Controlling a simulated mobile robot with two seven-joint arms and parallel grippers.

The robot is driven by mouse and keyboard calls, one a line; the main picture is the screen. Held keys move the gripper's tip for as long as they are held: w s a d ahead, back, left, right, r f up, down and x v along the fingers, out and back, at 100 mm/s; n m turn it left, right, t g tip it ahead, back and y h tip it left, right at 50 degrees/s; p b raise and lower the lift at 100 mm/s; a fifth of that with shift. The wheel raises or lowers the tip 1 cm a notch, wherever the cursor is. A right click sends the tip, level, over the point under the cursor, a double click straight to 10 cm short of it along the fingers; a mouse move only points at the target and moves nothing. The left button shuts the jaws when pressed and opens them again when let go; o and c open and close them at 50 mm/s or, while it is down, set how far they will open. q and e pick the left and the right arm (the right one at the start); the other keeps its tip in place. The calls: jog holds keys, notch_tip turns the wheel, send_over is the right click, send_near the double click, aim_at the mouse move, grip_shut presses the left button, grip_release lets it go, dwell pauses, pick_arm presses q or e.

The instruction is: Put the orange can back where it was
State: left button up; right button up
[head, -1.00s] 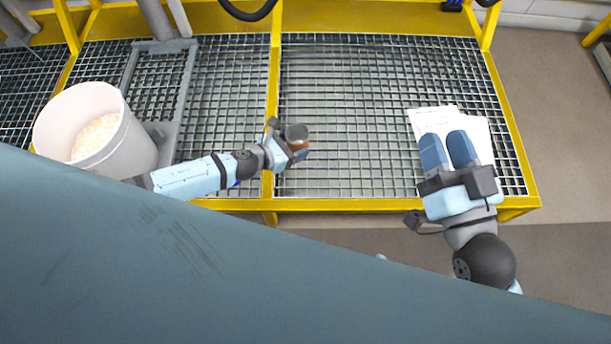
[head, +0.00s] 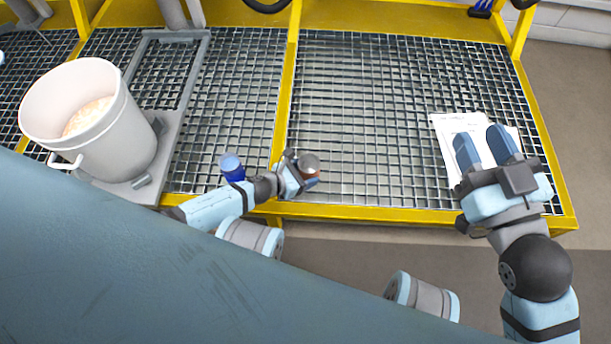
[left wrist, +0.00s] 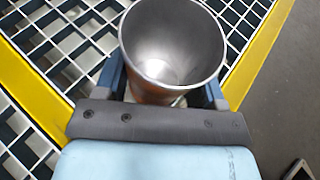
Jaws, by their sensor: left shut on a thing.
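The orange can (head: 309,164) shows its open grey metal top and a strip of orange side in the head view. My left gripper (head: 306,178) is shut on it near the front yellow edge of the grating. In the left wrist view the can (left wrist: 172,45) is open-topped and looks empty, with a finger on each side. The gap between its base and the grating cannot be told. My right gripper (head: 488,147) is open and empty above white papers (head: 450,130) at the right.
A blue can (head: 232,166) stands on the grating left of my left gripper. A white bucket (head: 120,140) with pale grains stands further left on a grey frame. The grating (head: 390,110) between the can and the papers is clear, bordered by yellow rails (head: 400,215).

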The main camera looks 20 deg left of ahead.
pick_arm(q)
jog(key=shift+f, duration=0.45)
jog(key=shift+r, duration=0.15)
jog(key=shift+f, duration=0.2)
jog(key=o, duration=1)
jog(key=shift+o, duration=0.2)
jog(key=shift+r, duration=0.1)
